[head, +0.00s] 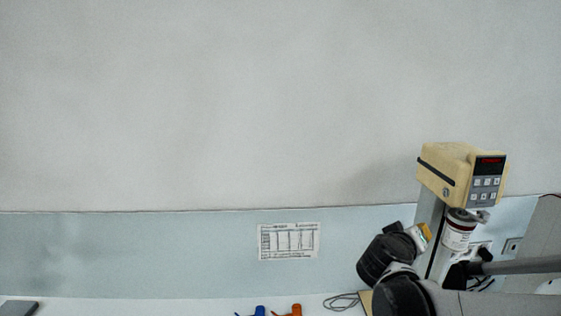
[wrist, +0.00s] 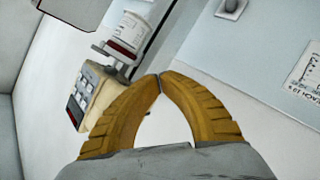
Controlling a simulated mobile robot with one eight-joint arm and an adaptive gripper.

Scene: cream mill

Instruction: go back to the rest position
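My gripper (wrist: 159,77) is shut in the wrist view, with its two yellow ribbed fingers meeting at the tips. Nothing shows between the fingers, only pale wall. In the head view my dark arm reaches in from the lower right, and its end, with a small yellow-orange part, is just left of the mill's post. The cream mill (head: 461,176) has a keypad and a red display. It also shows tilted behind the fingers in the wrist view (wrist: 95,92). My arm hides the mill's lower part.
A printed chart (head: 289,241) hangs on the wall. A blue-handled item (head: 260,310) and an orange-handled item (head: 296,310) lie at the bench's front. A coiled cable (head: 342,301) is near my arm. A dark flat object (head: 18,308) is far left. The bench between is clear.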

